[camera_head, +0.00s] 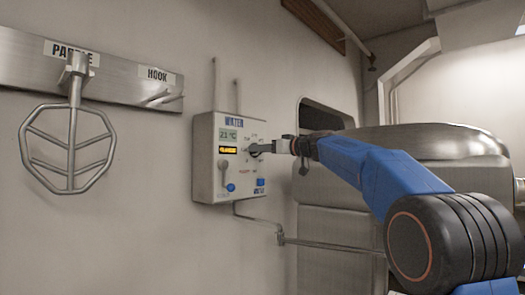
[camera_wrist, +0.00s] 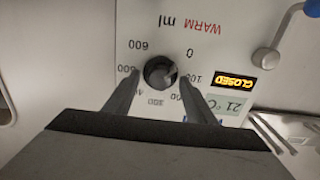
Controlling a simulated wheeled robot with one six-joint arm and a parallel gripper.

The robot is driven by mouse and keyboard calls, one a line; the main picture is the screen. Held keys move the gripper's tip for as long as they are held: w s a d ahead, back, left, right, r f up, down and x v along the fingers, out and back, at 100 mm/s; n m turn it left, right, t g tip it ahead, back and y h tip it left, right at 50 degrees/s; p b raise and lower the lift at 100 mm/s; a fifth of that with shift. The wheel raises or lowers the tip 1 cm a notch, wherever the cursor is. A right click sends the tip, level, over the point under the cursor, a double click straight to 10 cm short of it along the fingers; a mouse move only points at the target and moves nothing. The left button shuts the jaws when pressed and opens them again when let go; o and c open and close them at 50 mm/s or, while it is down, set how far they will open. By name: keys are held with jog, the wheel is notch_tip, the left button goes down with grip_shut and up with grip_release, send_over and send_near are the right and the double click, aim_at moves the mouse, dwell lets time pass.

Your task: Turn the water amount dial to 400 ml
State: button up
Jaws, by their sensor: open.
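The water amount dial (camera_wrist: 160,70) is a dark round knob on the white WATER panel (camera_head: 207,160). The wrist view shows the panel upside down. A ring of ml numbers surrounds the dial; 0, 100 and 600 are readable, others are partly covered by my fingers. I cannot tell surely which number the dial points to. My gripper (camera_wrist: 160,80) is open, with one finger on each side of the dial; contact is not clear. In the head view my gripper (camera_head: 266,148) reaches the panel from the right and covers much of the dial.
An amber display (camera_wrist: 233,82) reads CLOSED, beside a green 21 °C display (camera_wrist: 228,104). A lever with a blue knob (camera_head: 230,187) sits low on the panel. A wire paddle (camera_head: 72,150) hangs on a rail at left. Pipes run above and below the panel.

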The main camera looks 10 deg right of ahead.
jog(key=c, duration=1)
jog(key=shift+m, duration=0.3)
